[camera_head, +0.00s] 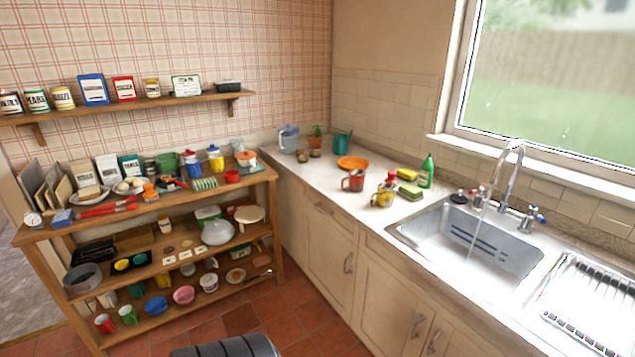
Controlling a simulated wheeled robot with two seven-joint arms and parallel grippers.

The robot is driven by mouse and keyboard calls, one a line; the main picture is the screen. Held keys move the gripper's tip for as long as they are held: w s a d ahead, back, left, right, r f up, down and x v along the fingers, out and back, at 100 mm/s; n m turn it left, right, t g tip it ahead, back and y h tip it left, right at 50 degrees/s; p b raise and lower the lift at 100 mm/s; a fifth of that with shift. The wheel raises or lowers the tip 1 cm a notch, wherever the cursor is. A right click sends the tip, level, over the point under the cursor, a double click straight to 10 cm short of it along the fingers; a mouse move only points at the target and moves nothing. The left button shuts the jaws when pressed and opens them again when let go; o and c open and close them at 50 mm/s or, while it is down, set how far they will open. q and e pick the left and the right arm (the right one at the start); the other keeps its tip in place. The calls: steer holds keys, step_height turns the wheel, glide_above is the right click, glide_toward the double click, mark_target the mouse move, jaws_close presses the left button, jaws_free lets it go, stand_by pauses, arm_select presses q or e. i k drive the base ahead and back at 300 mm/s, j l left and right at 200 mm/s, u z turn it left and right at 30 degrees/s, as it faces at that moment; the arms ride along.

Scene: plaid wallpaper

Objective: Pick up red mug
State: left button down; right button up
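A red mug (353,181) stands on the white counter, left of a yellow mug-like vessel (382,196) and in front of an orange plate (352,162). Another red cup (104,323) stands on the bottom level of the wooden shelf unit, beside a green cup (128,315). Neither of my grippers is in view.
A sink (470,243) with a running tap is set into the counter on the right, beside a dish rack (590,300). A green bottle (427,171) and sponges stand behind the yellow vessel. The wooden shelf unit (262,177) is crowded. Tiled floor (290,317) shows between shelf and cabinets.

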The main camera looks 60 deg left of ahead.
mark_target(356, 177)
steer(key=u, duration=1.75)
